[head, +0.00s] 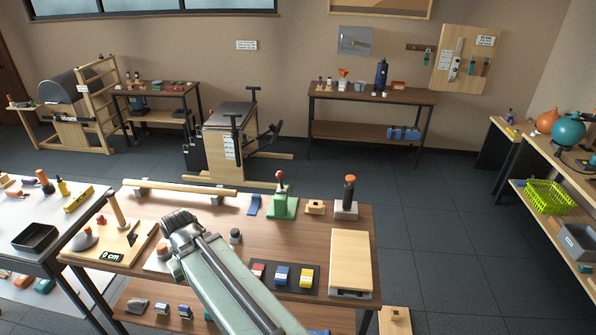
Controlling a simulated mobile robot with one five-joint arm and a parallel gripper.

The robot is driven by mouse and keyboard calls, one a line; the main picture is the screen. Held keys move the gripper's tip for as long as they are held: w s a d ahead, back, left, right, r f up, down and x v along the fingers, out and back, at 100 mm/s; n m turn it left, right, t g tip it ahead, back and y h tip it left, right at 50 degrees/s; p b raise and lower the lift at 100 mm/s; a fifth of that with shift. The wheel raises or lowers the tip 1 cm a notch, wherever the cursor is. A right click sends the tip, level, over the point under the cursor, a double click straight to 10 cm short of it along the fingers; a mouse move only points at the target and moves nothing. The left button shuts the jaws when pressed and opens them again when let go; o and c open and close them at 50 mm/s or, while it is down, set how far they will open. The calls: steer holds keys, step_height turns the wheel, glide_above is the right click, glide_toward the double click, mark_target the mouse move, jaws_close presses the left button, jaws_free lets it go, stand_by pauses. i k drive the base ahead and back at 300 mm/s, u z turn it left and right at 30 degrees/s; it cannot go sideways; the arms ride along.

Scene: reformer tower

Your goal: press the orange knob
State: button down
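A small orange knob (162,248) sits on a pale block at the left part of the wooden table (300,235). My gripper (178,222) is just above and to the right of it in the picture, and the arm hides part of the block. I cannot tell whether the gripper touches the knob. Its fingers are seen from behind, so their opening does not show. A second orange-topped part, a dark upright handle (349,190) on a grey block, stands at the table's back right.
A green base with a red ball lever (283,203), a small grey knob (235,236), a tray of coloured blocks (283,276) and a wooden box (351,262) share the table. A wooden post (117,212) on a board stands left of my gripper.

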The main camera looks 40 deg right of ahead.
mark_target(350, 179)
steer(key=u, duration=0.15)
steer(key=i, duration=1)
steer(key=z, duration=0.1)
